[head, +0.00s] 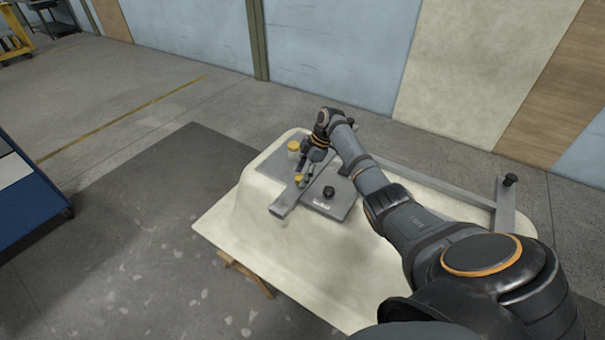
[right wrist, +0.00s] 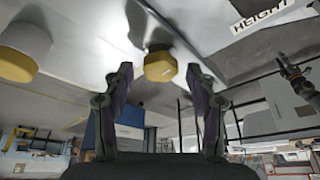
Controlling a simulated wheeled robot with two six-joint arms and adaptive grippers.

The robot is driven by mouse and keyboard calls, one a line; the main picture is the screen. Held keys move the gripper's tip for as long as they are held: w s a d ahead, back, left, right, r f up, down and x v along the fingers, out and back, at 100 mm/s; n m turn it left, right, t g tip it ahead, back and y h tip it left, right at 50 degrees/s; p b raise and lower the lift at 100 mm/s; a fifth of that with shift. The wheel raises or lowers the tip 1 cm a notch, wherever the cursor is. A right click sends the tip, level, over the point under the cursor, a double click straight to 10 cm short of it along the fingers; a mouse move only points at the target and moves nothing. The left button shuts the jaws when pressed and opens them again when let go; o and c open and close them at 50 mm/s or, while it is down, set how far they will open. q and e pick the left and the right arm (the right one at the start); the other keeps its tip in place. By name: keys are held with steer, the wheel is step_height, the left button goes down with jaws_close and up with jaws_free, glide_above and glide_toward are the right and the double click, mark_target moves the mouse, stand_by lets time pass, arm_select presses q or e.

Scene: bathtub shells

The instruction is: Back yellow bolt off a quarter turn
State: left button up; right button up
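The yellow bolt (head: 298,179) stands by the grey bar on the upturned cream tub shell. In the right wrist view its yellow hexagonal head (right wrist: 160,67) shows between and just beyond the fingertips. My right gripper (head: 306,177) points down at the bolt from above. In the right wrist view its two fingers (right wrist: 160,80) are spread wide, with a gap on each side of the bolt head. I cannot tell how deep the head lies between them.
A white cylinder with a yellow top (head: 293,147) stands near the bolt. A black knob (head: 328,191) sits on a labelled grey plate (head: 335,205). A grey frame with another black knob (head: 510,180) lies to the right. A blue cabinet (head: 28,200) stands left; the floor between is clear.

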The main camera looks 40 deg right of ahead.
steer(key=v, duration=1.2)
steer(key=shift+d+f, duration=0.1)
